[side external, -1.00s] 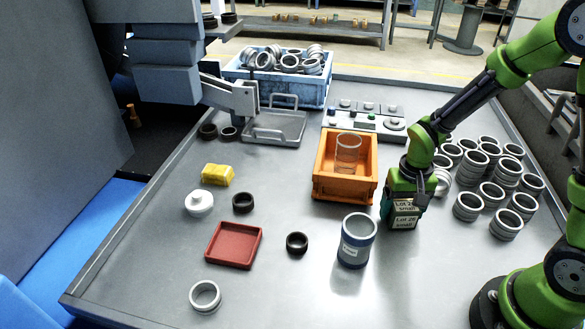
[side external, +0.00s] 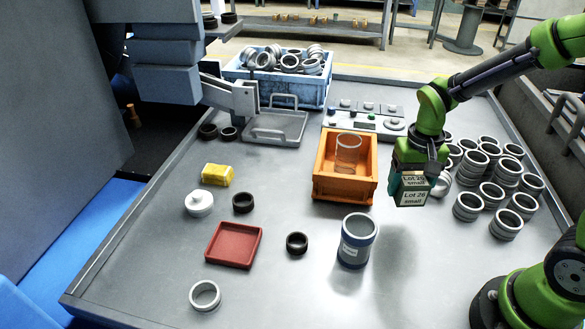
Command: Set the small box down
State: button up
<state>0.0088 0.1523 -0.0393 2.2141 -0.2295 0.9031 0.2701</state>
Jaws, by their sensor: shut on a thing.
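The small box (side external: 411,192) is dark green with a pale label reading "Lot 26 small". My gripper (side external: 416,172) is shut on it from above. The box hangs in the air over the table (side external: 330,290), right of the orange bin, and a shadow lies on the table below it. The fingertips are partly hidden behind the box and the wrist.
An orange bin (side external: 345,190) holding a clear cup is left of the box. A blue-grey canister (side external: 357,241) stands in front. Several metal rings (side external: 495,190) stand at right. A red tray (side external: 233,246) lies at left.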

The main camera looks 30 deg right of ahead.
aim_at(410, 179)
notch_tip(410, 179, up, 7)
jog(key=shift+s+a+r, duration=0.1)
jog(key=shift+a+r, duration=0.25)
jog(key=shift+a, duration=0.2)
jog(key=s+a+n, duration=0.6)
jog(key=s+a, duration=0.7)
jog(key=a, duration=0.4)
jog(key=f, duration=0.9)
jog(key=shift+w+a+f, duration=0.15)
jog(key=shift+a+f, duration=0.15)
jog(key=shift+f, duration=0.05)
jog(key=w+a, duration=0.3)
jog(key=w+a+f, duration=0.1)
jog(key=w+a, duration=0.6)
jog(key=w, duration=0.1)
jog(key=shift+w+a+f, duration=0.15)
jog(key=shift+a+f, duration=0.2)
jog(key=shift+a, duration=0.05)
jog(key=shift+w+a+f, duration=0.1)
jog(key=shift+f, duration=1.7)
jog(key=shift+f, duration=0.1)
